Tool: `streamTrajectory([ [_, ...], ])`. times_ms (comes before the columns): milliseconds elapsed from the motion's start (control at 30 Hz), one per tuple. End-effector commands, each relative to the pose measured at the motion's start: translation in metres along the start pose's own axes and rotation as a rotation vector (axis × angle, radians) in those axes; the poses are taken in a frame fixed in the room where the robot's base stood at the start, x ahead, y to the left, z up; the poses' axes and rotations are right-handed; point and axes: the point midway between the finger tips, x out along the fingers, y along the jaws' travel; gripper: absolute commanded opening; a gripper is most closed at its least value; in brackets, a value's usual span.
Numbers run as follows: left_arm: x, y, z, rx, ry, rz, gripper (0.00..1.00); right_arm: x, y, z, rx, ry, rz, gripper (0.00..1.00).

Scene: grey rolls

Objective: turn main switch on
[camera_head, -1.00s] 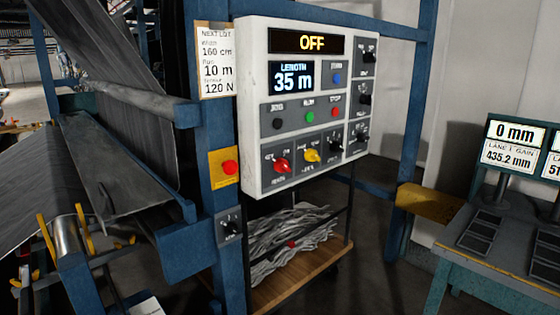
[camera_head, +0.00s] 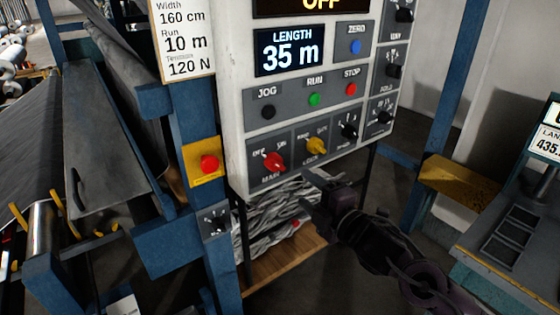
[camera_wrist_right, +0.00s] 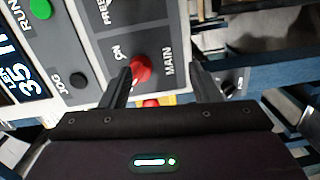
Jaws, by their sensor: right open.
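The main switch (camera_head: 274,161) is a red rotary knob at the lower left of the white control panel (camera_head: 231,120); its label reads MAIN. It also shows in the right wrist view as the red knob (camera_wrist_right: 141,69). The panel's top display (camera_head: 320,5) reads OFF. My right gripper (camera_head: 314,192) is open and empty, low and to the right of the knob in the head view. In the right wrist view its fingers (camera_wrist_right: 162,72) are spread, with the knob showing between them, nearer the left finger. Contact is not visible. My left gripper is not in view.
A yellow knob (camera_head: 317,145) and black knobs sit right of the red one. Jog, run and stop buttons are above. A red button on a yellow plate (camera_head: 192,174) is on the blue post at left. A cart with grey strips (camera_head: 270,225) stands below the panel.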

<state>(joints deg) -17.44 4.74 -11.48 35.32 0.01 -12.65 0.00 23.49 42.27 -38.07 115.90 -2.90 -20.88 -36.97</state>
Motion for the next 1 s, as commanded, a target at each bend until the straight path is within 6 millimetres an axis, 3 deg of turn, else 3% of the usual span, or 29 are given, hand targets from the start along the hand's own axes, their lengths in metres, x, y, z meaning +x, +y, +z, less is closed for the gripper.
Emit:
streamTrajectory([
  [33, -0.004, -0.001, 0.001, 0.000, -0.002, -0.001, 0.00, -0.005, 0.017, -0.013, -0.042, 0.027, 0.017, 0.56],
  [200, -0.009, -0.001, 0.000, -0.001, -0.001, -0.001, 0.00, -0.004, 0.036, -0.031, -0.092, 0.060, 0.040, 0.56],
  [600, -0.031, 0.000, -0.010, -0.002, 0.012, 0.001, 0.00, 0.056, 0.039, -0.034, -0.090, 0.059, 0.040, 0.56],
  [1000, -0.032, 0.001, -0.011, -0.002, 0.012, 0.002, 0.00, 0.067, 0.036, -0.035, -0.090, 0.059, 0.039, 0.56],
])
